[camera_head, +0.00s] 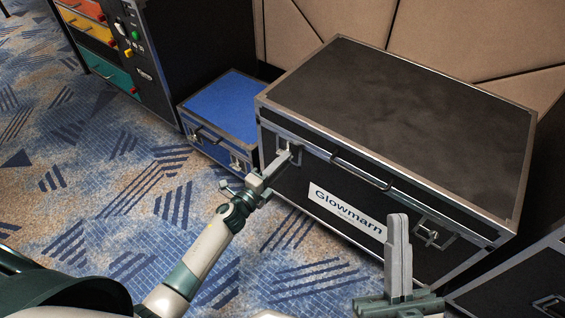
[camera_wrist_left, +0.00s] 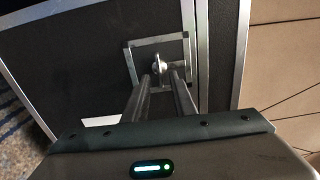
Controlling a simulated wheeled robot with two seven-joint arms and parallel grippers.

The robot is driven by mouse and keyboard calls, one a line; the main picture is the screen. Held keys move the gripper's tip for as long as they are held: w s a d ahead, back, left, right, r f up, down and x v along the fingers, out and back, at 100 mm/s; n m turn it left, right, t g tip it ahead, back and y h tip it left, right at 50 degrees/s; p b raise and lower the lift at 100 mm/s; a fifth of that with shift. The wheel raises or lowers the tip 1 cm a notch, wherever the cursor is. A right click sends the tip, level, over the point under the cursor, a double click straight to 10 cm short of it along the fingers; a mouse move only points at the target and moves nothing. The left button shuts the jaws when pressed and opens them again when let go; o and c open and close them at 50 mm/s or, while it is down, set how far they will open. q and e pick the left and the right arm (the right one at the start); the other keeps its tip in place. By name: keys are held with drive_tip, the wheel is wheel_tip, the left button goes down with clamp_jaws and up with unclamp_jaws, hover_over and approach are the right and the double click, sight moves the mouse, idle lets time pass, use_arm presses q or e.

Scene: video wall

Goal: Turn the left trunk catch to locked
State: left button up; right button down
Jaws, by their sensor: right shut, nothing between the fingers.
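The black trunk (camera_head: 400,90) with metal edges and a "Glowmarn" label stands closed. Its left catch (camera_head: 283,153) is a small metal knob in a square plate on the front. My left gripper (camera_head: 276,166) is at this catch and partly covers it. In the left wrist view the catch knob (camera_wrist_left: 158,65) shows at the fingertips of my left gripper (camera_wrist_left: 165,76); the fingers are apart, with no clear grip on the knob. The trunk's right catch (camera_head: 432,234) is uncovered. My right gripper (camera_head: 398,218) is shut and empty, upright in front of the trunk.
A smaller blue case (camera_head: 225,105) stands left of the trunk. A dark cabinet (camera_head: 190,50) with coloured drawers is at the back left. Another black case (camera_head: 520,280) is at the lower right. Patterned carpet (camera_head: 110,180) lies free at the left.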

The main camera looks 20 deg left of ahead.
use_arm(q)
drive_tip(key=shift+s+a, duration=0.1)
